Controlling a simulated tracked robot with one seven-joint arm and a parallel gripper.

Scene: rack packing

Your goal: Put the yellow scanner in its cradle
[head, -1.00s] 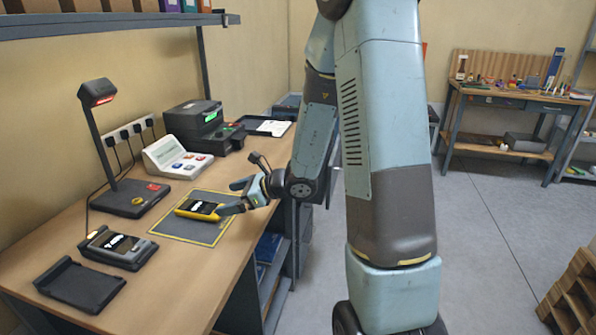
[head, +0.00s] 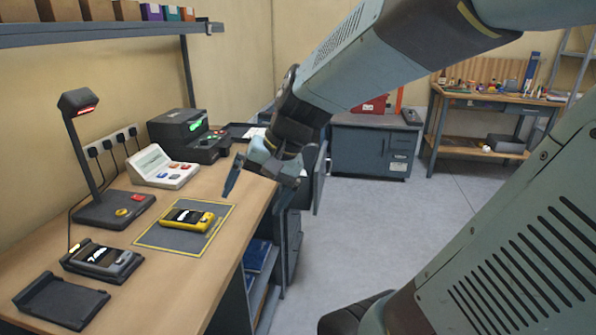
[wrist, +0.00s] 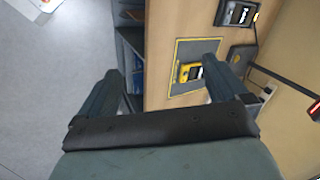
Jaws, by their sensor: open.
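The yellow scanner (head: 187,218), with a dark screen, lies flat on a grey mat (head: 160,238) with a yellow border. An empty dark cradle tray (head: 62,300) sits at the near left of the bench. Beside it, a grey scanner (head: 103,258) sits in a similar dark holder. My gripper (head: 262,188) is open and empty, above and to the right of the mat, apart from the scanner. In the wrist view, the yellow scanner (wrist: 189,72) shows beyond and between the open fingers, closer to the right one. The empty tray cannot be made out there.
A shelf (head: 110,29) hangs above. Floor to the right of the bench is clear.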

